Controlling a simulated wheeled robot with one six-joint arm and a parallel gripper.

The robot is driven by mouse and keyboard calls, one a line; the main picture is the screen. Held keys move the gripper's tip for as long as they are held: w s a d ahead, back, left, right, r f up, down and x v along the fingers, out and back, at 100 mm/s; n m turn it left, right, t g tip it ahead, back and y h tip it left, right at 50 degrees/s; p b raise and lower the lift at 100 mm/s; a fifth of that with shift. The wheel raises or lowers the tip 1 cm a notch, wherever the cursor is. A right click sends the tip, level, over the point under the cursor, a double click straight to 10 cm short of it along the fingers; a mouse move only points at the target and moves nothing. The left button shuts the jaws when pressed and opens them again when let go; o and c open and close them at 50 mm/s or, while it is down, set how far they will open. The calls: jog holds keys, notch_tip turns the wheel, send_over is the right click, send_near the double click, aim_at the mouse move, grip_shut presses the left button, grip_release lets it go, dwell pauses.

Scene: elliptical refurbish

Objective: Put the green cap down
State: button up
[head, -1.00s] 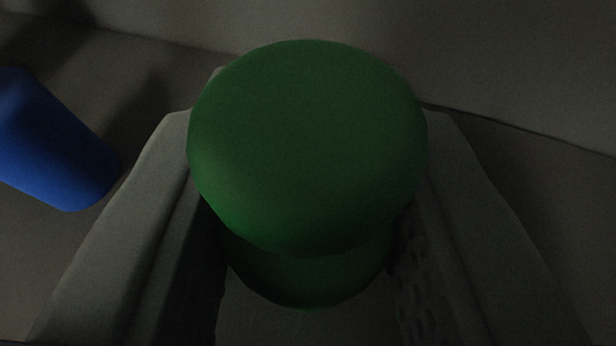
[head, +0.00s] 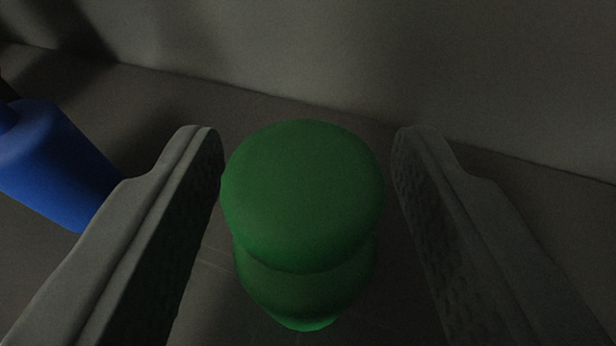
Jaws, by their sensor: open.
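The green cap (head: 303,200) stands upright on the dark grey surface in the middle of the head view. It has a wide rounded top and a narrower lower part. My gripper (head: 308,165) is open, with one grey finger to the left of the cap and one to the right. The cap's underside is hidden.
A blue object (head: 55,165) stands at the left, beyond my left finger and partly cut off by the frame edge. A grey wall (head: 330,60) runs across behind the cap. The floor (head: 225,105) between cap and wall is clear.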

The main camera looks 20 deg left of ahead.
jog(key=v, duration=1.1)
jog(key=s+a+r+m+t+h, duration=0.1)
jog(key=s+a+r+t+h, duration=0.1)
jog(key=s+a+r+t, duration=0.35)
jog(key=s+a+r+m+t+h, duration=0.1)
jog(key=s+a+r+t+h, duration=0.15)
jog(key=a+r, duration=0.55)
jog(key=s+a+f+m+g, duration=0.1)
jog(key=s+a+f+g, duration=0.1)
jog(key=s+a+f, duration=0.3)
jog(key=s+a+f+m+g, duration=0.1)
jog(key=s+a+f+g, duration=0.1)
jog(key=s+a+f, duration=0.4)
jog(key=s+f, duration=0.2)
jog(key=s, duration=0.3)
jog(key=shift+h, duration=0.35)
